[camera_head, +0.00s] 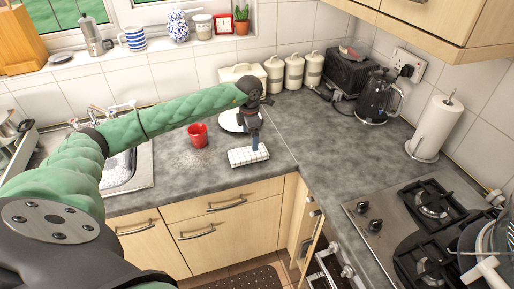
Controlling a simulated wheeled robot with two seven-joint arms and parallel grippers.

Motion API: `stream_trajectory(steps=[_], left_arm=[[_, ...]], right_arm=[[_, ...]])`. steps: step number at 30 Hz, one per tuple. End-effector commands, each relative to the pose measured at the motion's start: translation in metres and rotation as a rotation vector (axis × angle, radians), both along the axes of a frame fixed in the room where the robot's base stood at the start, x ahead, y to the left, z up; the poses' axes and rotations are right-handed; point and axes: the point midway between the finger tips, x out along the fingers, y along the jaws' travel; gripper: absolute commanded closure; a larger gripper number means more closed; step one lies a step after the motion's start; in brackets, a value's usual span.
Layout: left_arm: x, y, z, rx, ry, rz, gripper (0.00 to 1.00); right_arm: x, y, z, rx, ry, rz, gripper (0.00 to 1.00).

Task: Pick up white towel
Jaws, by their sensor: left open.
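The white towel (249,157), folded flat with a dark grid pattern, lies on the grey worktop close to its front edge, right of the sink. My left gripper (255,143) points down just above the towel's back edge. It is open, and no part of the towel is seen raised between its fingers. Whether the fingertips touch the towel cannot be told. My right gripper is not in view.
A red cup (197,134) stands left of the towel. A white plate (229,122) lies behind my gripper. The sink (118,172) is at left, the gas hob (400,215) at right. Bare worktop (330,140) lies right of the towel.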

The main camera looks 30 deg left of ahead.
Motion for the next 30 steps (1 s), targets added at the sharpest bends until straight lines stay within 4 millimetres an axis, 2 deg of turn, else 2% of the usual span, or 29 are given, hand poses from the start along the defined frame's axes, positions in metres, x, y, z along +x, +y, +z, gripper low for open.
stream_trajectory(steps=[4,12,19,28,30], left_arm=[[0.0,0.0,-0.018,-0.002,0.001,0.0,0.06],[0.002,-0.002,-0.039,-0.004,0.006,-0.001,0.06],[0.002,-0.002,-0.071,-0.005,0.005,0.0,0.06],[0.003,-0.002,-0.076,-0.004,0.002,-0.001,0.06],[0.003,-0.002,-0.076,-0.004,0.003,-0.001,0.2]], right_arm=[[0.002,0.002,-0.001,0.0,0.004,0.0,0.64],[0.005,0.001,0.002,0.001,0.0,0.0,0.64],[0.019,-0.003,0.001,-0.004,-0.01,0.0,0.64],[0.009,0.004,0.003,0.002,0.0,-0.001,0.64],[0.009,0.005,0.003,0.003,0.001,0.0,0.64]])
